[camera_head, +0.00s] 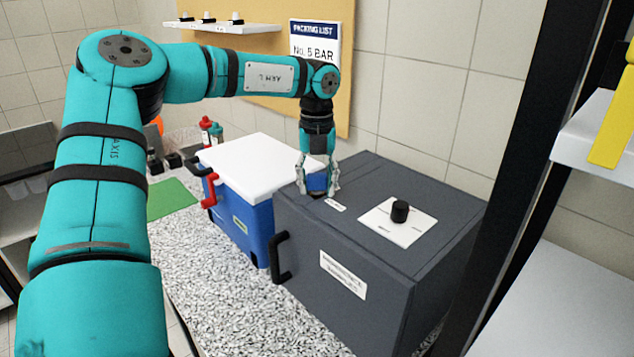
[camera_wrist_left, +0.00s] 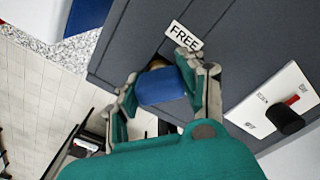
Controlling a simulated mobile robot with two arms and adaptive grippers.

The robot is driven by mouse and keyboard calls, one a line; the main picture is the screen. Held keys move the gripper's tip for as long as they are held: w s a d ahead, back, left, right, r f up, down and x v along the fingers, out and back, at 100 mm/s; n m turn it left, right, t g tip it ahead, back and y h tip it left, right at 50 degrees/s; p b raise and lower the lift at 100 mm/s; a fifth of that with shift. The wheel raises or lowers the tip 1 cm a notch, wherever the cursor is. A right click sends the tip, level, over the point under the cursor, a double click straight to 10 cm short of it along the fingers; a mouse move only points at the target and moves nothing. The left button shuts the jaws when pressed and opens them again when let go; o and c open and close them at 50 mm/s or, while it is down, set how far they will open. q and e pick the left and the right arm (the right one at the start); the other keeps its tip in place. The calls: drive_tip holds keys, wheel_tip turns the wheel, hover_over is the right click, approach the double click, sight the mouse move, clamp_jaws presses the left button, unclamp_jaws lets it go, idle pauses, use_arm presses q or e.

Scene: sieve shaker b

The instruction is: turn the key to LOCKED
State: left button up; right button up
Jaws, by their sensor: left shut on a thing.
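The key has a broad blue head (camera_head: 316,181), and it stands at the top of the dark grey cabinet (camera_head: 345,235), near its left end. My left gripper (camera_head: 318,190) points down and is shut on the key's head. In the left wrist view the blue head (camera_wrist_left: 162,87) sits between the fingers of the left gripper (camera_wrist_left: 165,92). A white label reading FREE (camera_wrist_left: 184,37) lies beside it on the cabinet. The key's shaft and its seat are mostly hidden by the head and fingers. My right gripper is not in view.
A black knob (camera_head: 400,211) on a white plate stands on the cabinet top to the right. A blue box with a white lid (camera_head: 255,160) is close on the left. A black handle (camera_head: 279,258) sticks out of the cabinet's front. A dark upright post (camera_head: 525,160) rises at right.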

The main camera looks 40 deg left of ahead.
use_arm(q)
drive_tip(key=m, duration=0.9)
drive_tip(key=shift+m, duration=0.4)
drive_tip(key=m, duration=0.4)
drive_tip(key=o, duration=1.2)
